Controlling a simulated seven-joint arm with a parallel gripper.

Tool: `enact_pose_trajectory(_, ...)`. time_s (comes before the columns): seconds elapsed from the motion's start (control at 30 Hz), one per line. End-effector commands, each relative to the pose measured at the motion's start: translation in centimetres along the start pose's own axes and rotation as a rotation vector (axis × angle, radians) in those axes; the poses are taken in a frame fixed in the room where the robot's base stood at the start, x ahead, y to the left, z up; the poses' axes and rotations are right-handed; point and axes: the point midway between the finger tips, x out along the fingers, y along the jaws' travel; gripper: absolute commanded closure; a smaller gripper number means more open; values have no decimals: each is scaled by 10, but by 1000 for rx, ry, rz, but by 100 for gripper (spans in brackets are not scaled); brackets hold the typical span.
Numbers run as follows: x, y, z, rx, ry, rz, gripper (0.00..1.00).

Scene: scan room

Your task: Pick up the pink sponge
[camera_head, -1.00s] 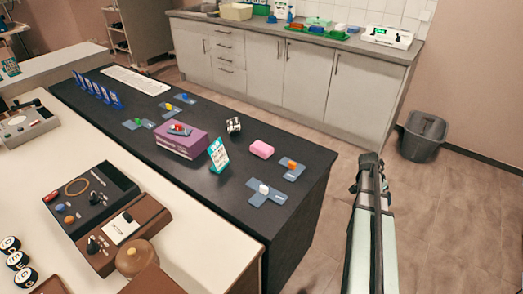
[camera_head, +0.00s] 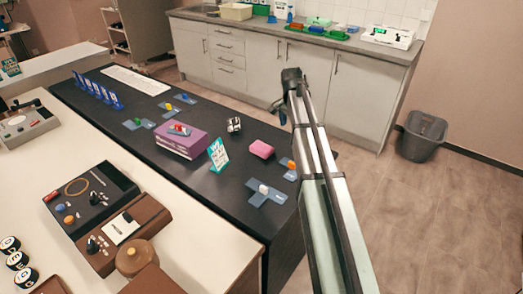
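The pink sponge (camera_head: 261,149) is a small block lying flat on the dark tabletop (camera_head: 222,204), near its right end. My arm rises from the bottom right of the view. Its end reaches up past the right edge of the dark tabletop, to the right of the sponge and apart from it. My gripper (camera_head: 279,114) is partly seen as small dark parts at the arm's far end. Its fingers are too small and hidden to tell open from shut.
Around the sponge are a standing teal-and-white card (camera_head: 218,154), a purple box (camera_head: 181,142), a black-and-white cube (camera_head: 234,125) and blue-grey plates with a white piece (camera_head: 264,188) and an orange piece (camera_head: 291,165). A grey bin (camera_head: 423,137) stands on the floor right.

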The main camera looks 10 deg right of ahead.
Motion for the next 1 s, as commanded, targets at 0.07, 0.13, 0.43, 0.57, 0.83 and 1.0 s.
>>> enact_pose_trajectory(0.07,-22,-29,27,-44,-39,-11,0)
enact_pose_trajectory(0.13,-37,-45,49,-74,-72,-15,0)
enact_pose_trajectory(0.43,-66,-73,94,-139,-139,-18,0)
enact_pose_trajectory(0.57,-52,-73,98,-140,-142,-17,0)
enact_pose_trajectory(0.83,-7,-73,103,-140,-141,-17,0)
enact_pose_trajectory(1.0,11,-73,105,-139,-140,-18,0)
